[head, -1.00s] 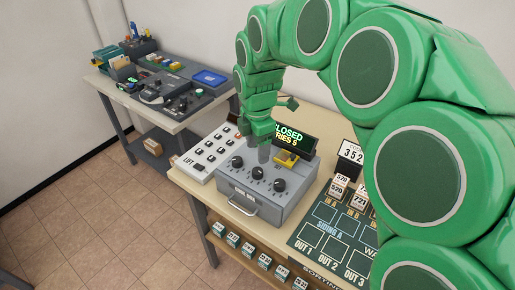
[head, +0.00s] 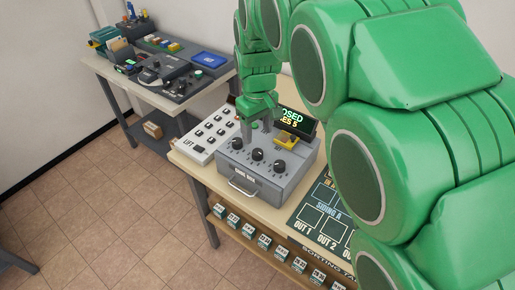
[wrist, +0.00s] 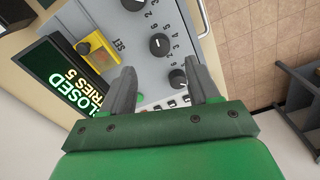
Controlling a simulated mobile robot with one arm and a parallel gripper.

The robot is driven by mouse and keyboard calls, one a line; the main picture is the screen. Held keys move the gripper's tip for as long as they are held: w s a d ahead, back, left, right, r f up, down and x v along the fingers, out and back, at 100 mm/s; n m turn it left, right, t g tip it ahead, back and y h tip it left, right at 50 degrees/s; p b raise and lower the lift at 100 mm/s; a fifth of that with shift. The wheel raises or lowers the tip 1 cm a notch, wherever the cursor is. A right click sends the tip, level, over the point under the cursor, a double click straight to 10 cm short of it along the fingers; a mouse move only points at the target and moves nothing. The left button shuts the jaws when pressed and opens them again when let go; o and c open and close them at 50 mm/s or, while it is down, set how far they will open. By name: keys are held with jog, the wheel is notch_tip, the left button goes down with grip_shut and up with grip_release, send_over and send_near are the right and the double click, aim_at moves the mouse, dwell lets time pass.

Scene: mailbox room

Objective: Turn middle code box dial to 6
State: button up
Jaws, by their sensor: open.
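The grey code box (head: 243,181) stands on the table with a front handle and three black dials in a row. The middle dial (head: 258,155) also shows in the wrist view (wrist: 159,43), with numbers around it; I cannot read its pointer surely. The left dial (head: 237,143) and right dial (head: 280,166) flank it. A yellow SET switch (head: 286,139) sits behind the dials. The display (head: 303,126) reads CLOSED, TRIES 5. My gripper (wrist: 159,66) is open and empty, its fingers above the box, apart from the middle dial, pointing down at the dial row.
A white LIFT keypad (head: 210,133) stands left of the box. The dark sorting board (head: 318,215) lies to the right. Small labelled boxes (head: 264,241) line the shelf below. A second table with devices (head: 165,75) stands at the back left.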

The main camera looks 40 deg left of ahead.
aim_at(258, 151)
jog(key=shift+f+m, duration=0.15)
jog(key=shift+m, duration=0.15)
jog(key=shift+f, duration=3.8)
jog(key=c, duration=1)
jog(key=shift+m, duration=0.7)
jog(key=shift+c, duration=0.2)
